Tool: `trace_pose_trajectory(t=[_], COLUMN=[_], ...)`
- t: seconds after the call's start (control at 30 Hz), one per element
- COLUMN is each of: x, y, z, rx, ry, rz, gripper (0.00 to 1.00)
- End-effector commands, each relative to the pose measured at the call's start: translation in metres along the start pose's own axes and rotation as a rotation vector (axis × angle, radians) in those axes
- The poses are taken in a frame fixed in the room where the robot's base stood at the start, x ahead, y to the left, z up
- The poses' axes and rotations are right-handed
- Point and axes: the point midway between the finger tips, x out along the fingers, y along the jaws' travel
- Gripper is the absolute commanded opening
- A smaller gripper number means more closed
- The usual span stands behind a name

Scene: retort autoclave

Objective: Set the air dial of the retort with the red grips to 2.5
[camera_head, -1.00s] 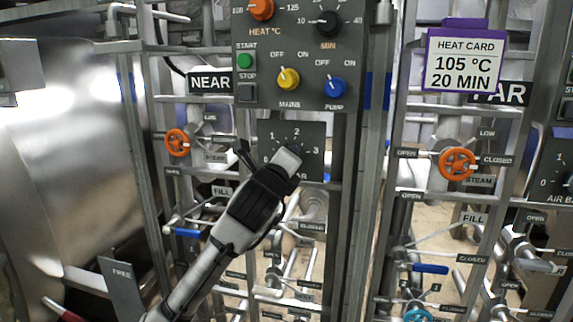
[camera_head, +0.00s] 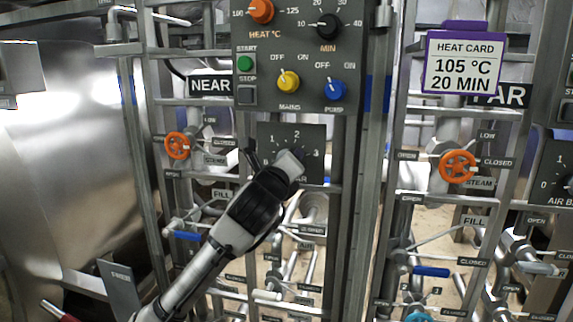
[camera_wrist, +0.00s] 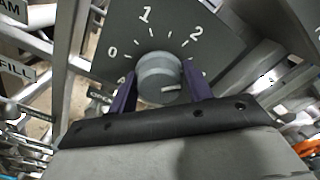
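The air dial's grey plate (camera_head: 314,136), with numbers 1, 2 and 3 showing, sits below the NEAR retort's control panel. A red grip (camera_head: 66,317) shows at the lower left edge. In the head view my gripper (camera_head: 298,158) covers the dial's knob. In the wrist view the round grey knob (camera_wrist: 158,72) sits between the two purple fingers of my gripper (camera_wrist: 160,80), which look closed on its sides. The 3 is hidden behind a finger there.
Above the dial is the control panel (camera_head: 297,60) with orange, black, yellow and blue knobs. An orange wheel (camera_head: 177,145) is left of the dial. The FAR retort's frame, with an orange wheel (camera_head: 457,166), stands to the right. Pipes and bars surround the arm.

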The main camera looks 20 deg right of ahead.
Motion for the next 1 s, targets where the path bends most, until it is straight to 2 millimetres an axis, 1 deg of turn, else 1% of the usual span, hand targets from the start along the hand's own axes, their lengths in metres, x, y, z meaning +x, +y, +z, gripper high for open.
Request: trace_pose_trajectory(t=[0.03, 0.1, 0.37, 0.47, 0.57, 0.67, 0.9, 1.0], x=[0.000, 0.000, -0.001, -0.006, -0.019, -0.040, -0.096, -0.114], y=[0.000, 0.000, 0.000, 0.001, 0.001, 0.001, 0.001, 0.001], z=[0.000, 0.000, 0.001, 0.001, 0.001, 0.000, 0.000, 0.000], rx=[0.000, 0.000, -0.001, -0.001, 0.000, 0.000, 0.001, 0.001], ry=[0.000, -0.001, -0.002, -0.003, -0.005, -0.005, -0.005, -0.004], rz=[0.000, 0.000, 0.000, -0.001, -0.003, -0.002, -0.002, 0.000], gripper=[0.56, 0.64, 0.64, 0.64, 0.64, 0.64, 0.64, 0.64])
